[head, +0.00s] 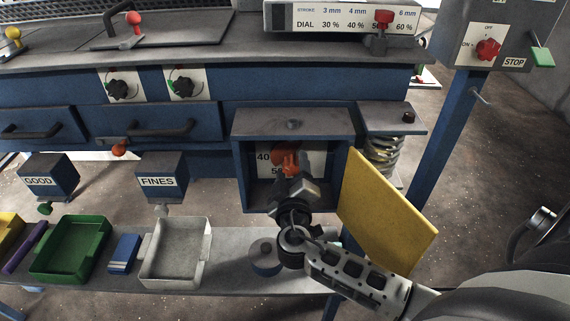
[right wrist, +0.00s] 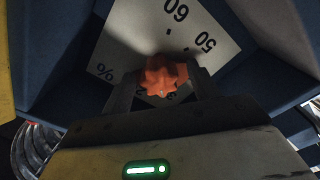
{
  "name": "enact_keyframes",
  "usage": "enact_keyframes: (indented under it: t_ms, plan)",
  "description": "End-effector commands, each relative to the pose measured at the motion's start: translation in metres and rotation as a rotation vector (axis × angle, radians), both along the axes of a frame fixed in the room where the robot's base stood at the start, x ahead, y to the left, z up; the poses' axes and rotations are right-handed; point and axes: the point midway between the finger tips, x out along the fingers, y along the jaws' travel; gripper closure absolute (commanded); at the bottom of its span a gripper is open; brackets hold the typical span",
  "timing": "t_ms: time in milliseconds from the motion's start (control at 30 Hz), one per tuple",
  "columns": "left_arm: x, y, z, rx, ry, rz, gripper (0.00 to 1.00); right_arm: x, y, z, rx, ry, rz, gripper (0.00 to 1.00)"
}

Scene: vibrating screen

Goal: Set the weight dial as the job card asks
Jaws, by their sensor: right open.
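The orange weight dial knob (head: 287,163) sits on a white scale plate (head: 315,160) inside an open blue box. In the right wrist view the knob (right wrist: 161,76) is lobed, and the plate (right wrist: 180,30) reads 50, 60 and a % sign. My right gripper (head: 292,178) reaches into the box. Its open fingers (right wrist: 162,86) stand on either side of the knob; whether they touch it I cannot tell. The knob's pointer is not clear. The job card (head: 335,19) lists strokes and dial percentages; a red clamp (head: 383,19) covers part of it. My left gripper is out of view.
The box's yellow door (head: 386,210) hangs open at the right. A spring (head: 384,155) stands beside the box. A shelf (head: 222,266) below holds a green tray (head: 70,278), a light grey tray (head: 175,282) and a round weight (head: 264,268) close to my right arm.

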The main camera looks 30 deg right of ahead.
Motion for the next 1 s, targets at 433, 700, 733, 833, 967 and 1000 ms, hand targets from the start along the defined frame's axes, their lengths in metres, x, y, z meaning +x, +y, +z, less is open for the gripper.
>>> enact_keyframes:
  t_ms: [433, 700, 733, 833, 967, 1000]
  plan:
    - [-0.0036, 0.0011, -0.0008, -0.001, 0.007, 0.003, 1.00, 0.0002, -0.0008, -0.0004, 0.000, 0.001, -0.001, 0.83]
    - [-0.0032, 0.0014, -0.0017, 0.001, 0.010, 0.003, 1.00, 0.0001, -0.0008, -0.0004, -0.015, 0.010, -0.001, 0.83]
    - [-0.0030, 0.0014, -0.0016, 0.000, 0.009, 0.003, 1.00, 0.0001, -0.0008, -0.0002, -0.021, 0.014, -0.002, 0.83]
    - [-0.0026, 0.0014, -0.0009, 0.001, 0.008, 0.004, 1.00, 0.0000, -0.0009, -0.0002, -0.051, 0.033, -0.002, 0.83]
    - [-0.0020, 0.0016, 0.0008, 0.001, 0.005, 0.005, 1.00, 0.0000, -0.0009, -0.0002, -0.113, 0.072, -0.002, 0.83]
    - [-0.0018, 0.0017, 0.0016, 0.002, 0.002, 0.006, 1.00, 0.0000, -0.0007, -0.0002, -0.139, 0.087, -0.002, 0.83]
